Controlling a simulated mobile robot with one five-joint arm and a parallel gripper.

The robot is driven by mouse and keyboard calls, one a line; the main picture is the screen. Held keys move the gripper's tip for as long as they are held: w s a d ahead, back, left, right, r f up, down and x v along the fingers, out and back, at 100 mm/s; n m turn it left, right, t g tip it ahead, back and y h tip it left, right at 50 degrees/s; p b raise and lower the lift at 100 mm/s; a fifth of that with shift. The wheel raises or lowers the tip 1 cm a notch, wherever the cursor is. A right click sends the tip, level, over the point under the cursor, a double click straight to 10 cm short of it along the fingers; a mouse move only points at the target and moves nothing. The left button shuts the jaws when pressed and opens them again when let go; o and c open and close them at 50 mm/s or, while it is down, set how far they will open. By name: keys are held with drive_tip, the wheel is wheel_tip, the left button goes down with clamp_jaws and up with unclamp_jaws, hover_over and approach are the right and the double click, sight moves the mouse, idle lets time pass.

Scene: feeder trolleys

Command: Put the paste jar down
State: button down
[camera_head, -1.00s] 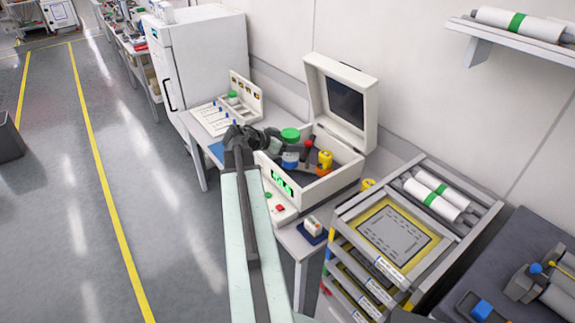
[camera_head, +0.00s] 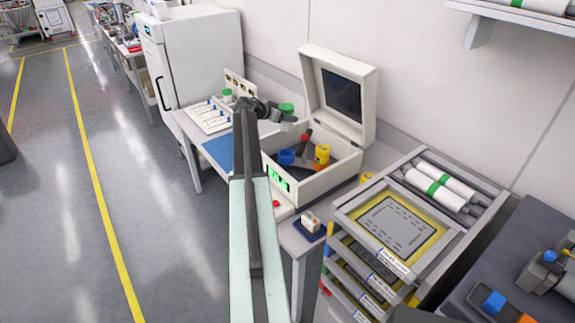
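The paste jar (camera_head: 286,108) has a green lid and a pale body. My gripper (camera_head: 279,114) is shut around it and holds it up over the far left side of an open cream box machine (camera_head: 322,184). The arm and fingers hide part of the jar. Inside the box are a blue ring-like holder (camera_head: 286,157), a yellow jar (camera_head: 322,154) and a red-topped dark item (camera_head: 306,139). Its lid (camera_head: 343,88) with a dark window stands open. A blue mat (camera_head: 218,151) lies on the bench left of the box, partly hidden by my arm.
A second green-lidded jar (camera_head: 227,95) stands by a white rack (camera_head: 240,88) at the bench's back. A white board with blue pegs (camera_head: 208,117) lies before it. A white cabinet (camera_head: 193,58) stands behind. A drawer trolley (camera_head: 398,225) is at right.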

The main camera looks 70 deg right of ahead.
drive_tip(key=shift+w+d+f, duration=0.15)
drive_tip(key=shift+d, duration=0.3)
drive_tip(key=shift+w+d+f, duration=0.1)
drive_tip(key=shift+d, duration=0.35)
wheel_tip(320, 180, down, 18)
drive_tip(key=b, duration=1.8)
drive_tip(key=shift+f+b, duration=0.15)
drive_tip(key=shift+b, duration=0.15)
drive_tip(key=shift+a+r, duration=0.1)
drive_tip(key=shift+r, duration=0.15)
drive_tip(key=shift+f, duration=0.2)
drive_tip(key=shift+a+f, duration=0.1)
drive_tip(key=shift+f, duration=0.05)
drive_tip(key=shift+s+f+b, duration=0.1)
drive_tip(key=shift+b, duration=0.2)
